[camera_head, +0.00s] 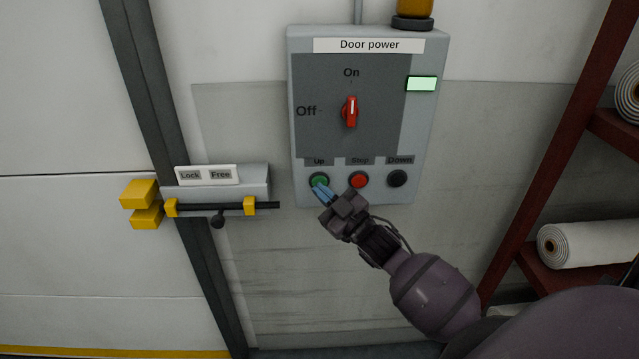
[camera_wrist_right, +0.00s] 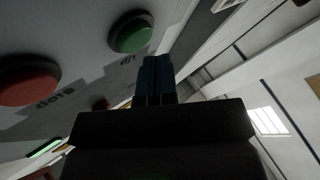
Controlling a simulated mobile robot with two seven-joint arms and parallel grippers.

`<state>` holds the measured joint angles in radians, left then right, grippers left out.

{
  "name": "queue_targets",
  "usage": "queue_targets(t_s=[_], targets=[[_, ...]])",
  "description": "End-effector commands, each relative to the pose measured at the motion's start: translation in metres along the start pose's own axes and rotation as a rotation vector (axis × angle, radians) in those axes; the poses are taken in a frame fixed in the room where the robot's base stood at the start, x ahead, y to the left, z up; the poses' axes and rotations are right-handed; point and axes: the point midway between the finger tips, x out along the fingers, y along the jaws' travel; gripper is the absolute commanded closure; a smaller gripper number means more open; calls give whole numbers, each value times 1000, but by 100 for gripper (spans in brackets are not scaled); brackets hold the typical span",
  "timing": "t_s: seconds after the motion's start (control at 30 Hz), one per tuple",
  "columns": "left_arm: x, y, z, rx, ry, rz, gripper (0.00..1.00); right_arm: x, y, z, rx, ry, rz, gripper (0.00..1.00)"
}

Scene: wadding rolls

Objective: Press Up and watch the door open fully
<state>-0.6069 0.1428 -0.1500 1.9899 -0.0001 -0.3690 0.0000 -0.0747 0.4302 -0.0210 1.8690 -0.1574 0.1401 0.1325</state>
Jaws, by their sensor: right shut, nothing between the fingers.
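The Door power box (camera_head: 427,130) hangs on the wall with its red switch (camera_head: 351,111) upright at On and a lit green lamp (camera_head: 421,84). The green Up button (camera_head: 319,180) is at its lower left. My right gripper (camera_head: 320,191) is shut and empty, its blue fingertips at the lower edge of the Up button. In the right wrist view the green button (camera_wrist_right: 131,33) is just beyond the fingertips (camera_wrist_right: 157,62); whether they touch cannot be told. The white door (camera_head: 75,240) stands at the left, its lower part in view. My left gripper is not in view.
The red Stop button (camera_head: 359,180) and black Down button (camera_head: 398,178) sit right of Up. A Lock/Free bolt (camera_head: 232,207) with yellow brackets is mounted at the door post (camera_head: 158,100). A dark red rack (camera_head: 555,150) holds white rolls (camera_head: 590,243) at right.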

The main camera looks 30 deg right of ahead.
Motion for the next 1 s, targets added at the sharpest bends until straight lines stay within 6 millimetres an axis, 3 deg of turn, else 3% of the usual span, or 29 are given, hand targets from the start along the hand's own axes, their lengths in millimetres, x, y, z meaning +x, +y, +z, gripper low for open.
queue_targets(t_s=[1.0], targets=[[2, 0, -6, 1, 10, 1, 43, 8, 6, 5, 0, 0, 0, 100]])
